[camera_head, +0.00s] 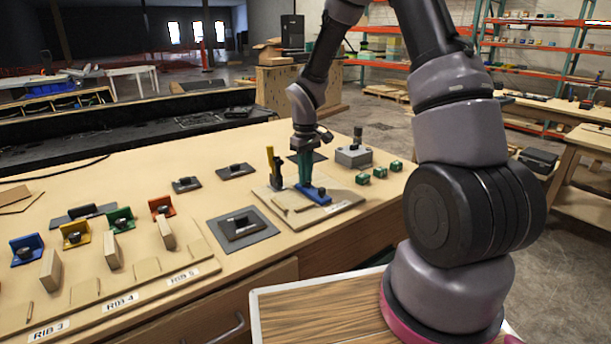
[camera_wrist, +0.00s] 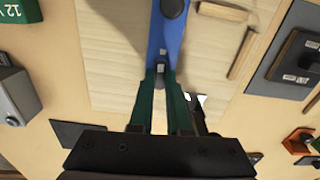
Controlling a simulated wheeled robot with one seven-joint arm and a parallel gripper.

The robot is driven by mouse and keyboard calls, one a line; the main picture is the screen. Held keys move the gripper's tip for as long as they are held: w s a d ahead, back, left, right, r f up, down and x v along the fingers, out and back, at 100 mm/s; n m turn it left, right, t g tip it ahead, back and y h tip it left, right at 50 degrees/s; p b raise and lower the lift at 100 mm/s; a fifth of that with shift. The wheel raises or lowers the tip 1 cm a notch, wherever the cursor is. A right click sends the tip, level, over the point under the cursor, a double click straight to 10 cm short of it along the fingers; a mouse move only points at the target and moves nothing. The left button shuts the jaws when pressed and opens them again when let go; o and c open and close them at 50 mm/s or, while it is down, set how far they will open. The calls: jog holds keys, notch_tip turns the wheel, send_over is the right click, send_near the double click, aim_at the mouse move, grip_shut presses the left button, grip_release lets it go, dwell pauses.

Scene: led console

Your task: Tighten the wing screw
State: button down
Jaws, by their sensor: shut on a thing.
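My gripper (camera_head: 305,181) points down over a blue bracket (camera_head: 318,198) on a light wooden board. In the wrist view, its green fingers (camera_wrist: 161,82) are closed around a small grey piece, seemingly the wing screw (camera_wrist: 161,67), at the near end of the blue bracket (camera_wrist: 158,38). The fingers hide most of the screw, so its wing angle and depth cannot be told. A dark round knob (camera_wrist: 173,8) sits farther along the bracket. In the head view, the screw itself is hidden by the fingers.
The wooden board (camera_head: 345,206) carries wooden strips and a yellow upright lever (camera_head: 271,160) left of my gripper. A grey box (camera_head: 354,156) and small green blocks (camera_head: 362,178) stand to the right. A dark plate with a block (camera_head: 240,226) lies front left.

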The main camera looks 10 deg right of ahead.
jog(key=shift+w+r+m, duration=0.1)
jog(key=shift+m, duration=0.3)
jog(key=c, duration=0.9)
grip_release()
jog(key=shift+o, duration=0.2)
notch_tip(320, 180, up, 11)
